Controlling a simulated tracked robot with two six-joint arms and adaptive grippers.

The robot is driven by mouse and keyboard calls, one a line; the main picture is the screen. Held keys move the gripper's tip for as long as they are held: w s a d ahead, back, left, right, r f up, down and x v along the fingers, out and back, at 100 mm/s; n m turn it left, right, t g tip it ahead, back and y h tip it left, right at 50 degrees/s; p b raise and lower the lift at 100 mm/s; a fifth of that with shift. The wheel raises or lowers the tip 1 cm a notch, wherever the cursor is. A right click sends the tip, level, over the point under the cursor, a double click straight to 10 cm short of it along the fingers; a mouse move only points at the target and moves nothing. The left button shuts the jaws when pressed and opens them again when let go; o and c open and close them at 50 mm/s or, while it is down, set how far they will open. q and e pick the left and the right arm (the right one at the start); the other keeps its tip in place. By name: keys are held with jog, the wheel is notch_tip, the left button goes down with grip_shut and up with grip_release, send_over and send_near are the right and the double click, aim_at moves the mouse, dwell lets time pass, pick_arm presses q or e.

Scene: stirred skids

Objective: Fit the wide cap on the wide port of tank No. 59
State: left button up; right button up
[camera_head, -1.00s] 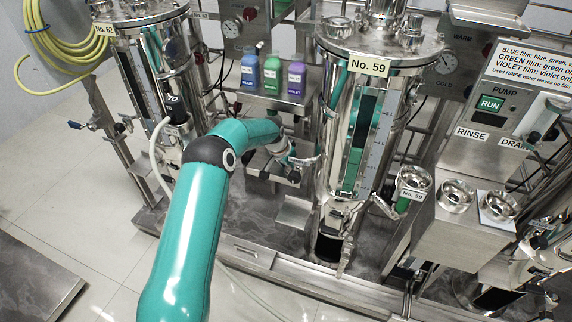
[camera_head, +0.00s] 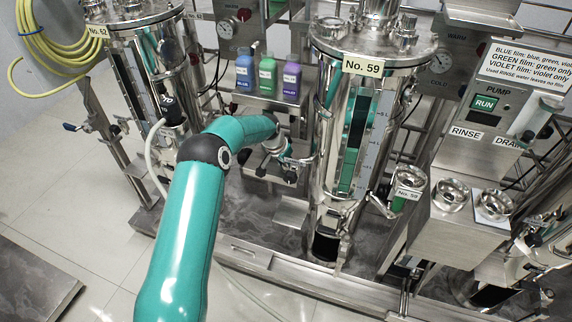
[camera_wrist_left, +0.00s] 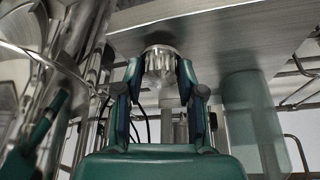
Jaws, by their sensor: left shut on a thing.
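Tank No. 59 (camera_head: 376,66) stands upright in the middle, a shiny steel cylinder with a sight strip and a lid carrying several steel fittings (camera_head: 333,27). Which fitting is the wide port I cannot tell. My left gripper (camera_head: 280,160) is low, left of the tank and under the bottle shelf. In the left wrist view my left gripper (camera_wrist_left: 161,88) is shut on a round, ribbed metal cap (camera_wrist_left: 160,62), held between the fingertips beneath a steel plate. The cap is too small to make out in the head view. My right gripper is not in view.
Blue, green and violet bottles (camera_head: 267,77) stand on a shelf (camera_head: 262,104) above my gripper. Tank No. 62 (camera_head: 150,60) is on the left. A pump panel (camera_head: 483,112) and steel cups (camera_head: 450,195) are on the right. A translucent bottle (camera_wrist_left: 250,115) shows beside my gripper.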

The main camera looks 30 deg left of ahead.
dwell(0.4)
pick_arm(q)
jog(key=shift+r+p, duration=1)
jog(key=shift+r, duration=1.05)
